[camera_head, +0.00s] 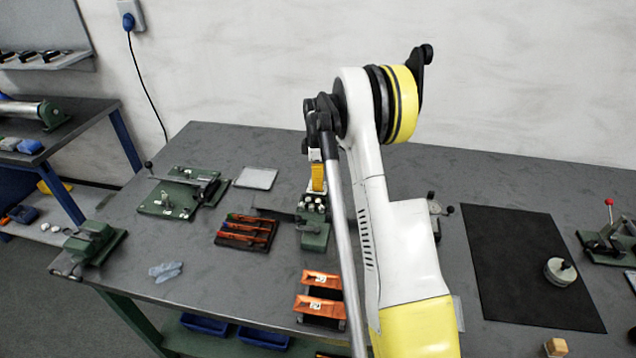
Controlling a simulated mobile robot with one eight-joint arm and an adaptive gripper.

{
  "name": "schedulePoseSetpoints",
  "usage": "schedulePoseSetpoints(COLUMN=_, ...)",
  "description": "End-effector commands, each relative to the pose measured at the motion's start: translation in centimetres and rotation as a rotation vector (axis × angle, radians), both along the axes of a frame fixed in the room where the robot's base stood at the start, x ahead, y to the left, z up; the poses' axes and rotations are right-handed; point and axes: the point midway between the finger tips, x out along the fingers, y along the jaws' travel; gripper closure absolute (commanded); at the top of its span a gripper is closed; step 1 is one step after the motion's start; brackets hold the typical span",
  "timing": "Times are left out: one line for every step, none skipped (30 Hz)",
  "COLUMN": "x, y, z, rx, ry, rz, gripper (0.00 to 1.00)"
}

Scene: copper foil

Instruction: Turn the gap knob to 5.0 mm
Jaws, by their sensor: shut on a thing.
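A small green machine (314,238) with pale round parts on its front stands on the bench, left of my arm. My gripper (317,188) points down at the top of this machine and is shut there. What it holds appears to be the gap knob, but the knob itself is hidden by the fingers and too small to make out. No scale or gap reading can be read from here.
Copper-coloured sheets (321,281) lie in front of the machine. A dark tray of tools (247,232) and a green plate device (182,193) are to the left. A black mat (510,250) with a round pale weight (560,271) lies to the right.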

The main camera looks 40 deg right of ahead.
Motion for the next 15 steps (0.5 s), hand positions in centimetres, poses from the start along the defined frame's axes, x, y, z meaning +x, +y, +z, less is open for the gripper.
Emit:
schedulePoseSetpoints(x=-0.01, y=0.00, z=-0.02, rx=0.000, ry=0.000, rz=0.043, gripper=1.00)
schedulePoseSetpoints(x=-0.01, y=0.00, z=-0.02, rx=0.000, ry=0.000, rz=0.072, gripper=1.00)
schedulePoseSetpoints(x=-0.01, y=0.00, z=-0.02, rx=0.000, ry=0.000, rz=0.109, gripper=1.00)
schedulePoseSetpoints(x=-0.01, y=0.00, z=-0.02, rx=0.000, ry=0.000, rz=0.138, gripper=1.00)
schedulePoseSetpoints(x=-0.01, y=0.00, z=-0.02, rx=0.000, ry=0.000, rz=0.166, gripper=1.00)
schedulePoseSetpoints(x=-0.01, y=0.00, z=-0.02, rx=0.000, ry=0.000, rz=0.203, gripper=1.00)
schedulePoseSetpoints(x=-0.01, y=0.00, z=-0.02, rx=0.000, ry=0.000, rz=0.231, gripper=1.00)
schedulePoseSetpoints(x=-0.01, y=0.00, z=-0.02, rx=0.000, ry=0.000, rz=0.258, gripper=1.00)
schedulePoseSetpoints(x=-0.01, y=0.00, z=-0.02, rx=0.000, ry=0.000, rz=0.293, gripper=1.00)
schedulePoseSetpoints(x=-0.01, y=0.00, z=-0.02, rx=0.000, ry=0.000, rz=0.318, gripper=1.00)
schedulePoseSetpoints(x=-0.01, y=0.00, z=-0.02, rx=0.000, ry=0.000, rz=0.343, gripper=1.00)
schedulePoseSetpoints(x=-0.01, y=0.00, z=-0.02, rx=0.000, ry=0.000, rz=0.375, gripper=1.00)
schedulePoseSetpoints(x=-0.01, y=0.00, z=-0.02, rx=0.000, ry=0.000, rz=0.397, gripper=1.00)
schedulePoseSetpoints(x=-0.01, y=0.00, z=-0.02, rx=0.000, ry=0.000, rz=0.420, gripper=1.00)
schedulePoseSetpoints(x=-0.01, y=0.00, z=-0.02, rx=0.000, ry=0.000, rz=0.448, gripper=1.00)
